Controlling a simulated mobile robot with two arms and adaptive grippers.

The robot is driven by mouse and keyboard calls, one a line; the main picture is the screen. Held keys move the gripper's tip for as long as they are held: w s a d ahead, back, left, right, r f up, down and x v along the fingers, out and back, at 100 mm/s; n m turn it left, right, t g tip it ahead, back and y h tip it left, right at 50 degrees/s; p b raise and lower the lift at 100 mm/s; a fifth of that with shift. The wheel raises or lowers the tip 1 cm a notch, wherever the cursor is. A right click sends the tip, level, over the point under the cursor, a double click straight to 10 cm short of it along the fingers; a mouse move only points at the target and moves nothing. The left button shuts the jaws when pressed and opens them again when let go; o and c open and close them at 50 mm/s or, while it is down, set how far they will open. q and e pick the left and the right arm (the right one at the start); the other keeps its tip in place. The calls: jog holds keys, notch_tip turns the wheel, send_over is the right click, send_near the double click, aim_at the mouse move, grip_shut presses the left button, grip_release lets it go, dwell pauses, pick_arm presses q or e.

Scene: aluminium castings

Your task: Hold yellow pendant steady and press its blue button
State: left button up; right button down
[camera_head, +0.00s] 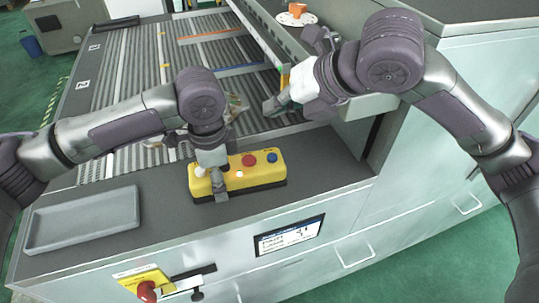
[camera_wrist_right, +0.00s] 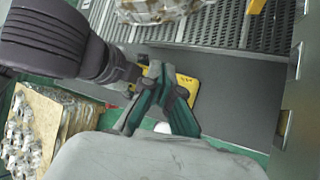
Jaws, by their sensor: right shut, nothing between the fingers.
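The yellow pendant (camera_head: 262,174) lies on the dark ledge at the front of the machine. Its red button (camera_head: 249,160) and blue button (camera_head: 272,157) are on the right half of its top. My left gripper (camera_head: 218,180) is over the pendant's left part, with a finger down its front side; the far finger is hidden. My right gripper (camera_head: 270,106) is shut and empty, above and behind the pendant, apart from it. In the right wrist view its closed fingers (camera_wrist_right: 157,72) cover part of the pendant (camera_wrist_right: 188,86).
A grey shallow tray (camera_head: 84,238) lies on the ledge to the left. A slatted conveyor bed is behind the pendant. A red stop button (camera_head: 147,290) and a display (camera_head: 290,236) are on the front panel. The ledge right of the pendant is clear.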

aim_at(274, 157)
pick_arm(q)
jog(key=shift+a, duration=0.1)
pick_arm(e)
jog(key=shift+a, duration=0.15)
jog(key=shift+f, duration=4.45)
jog(key=shift+f, duration=0.1)
jog(key=shift+f, duration=0.25)
jog(key=shift+f, duration=0.5)
jog(key=shift+r, duration=0.9)
jog(key=shift+r, duration=0.15)
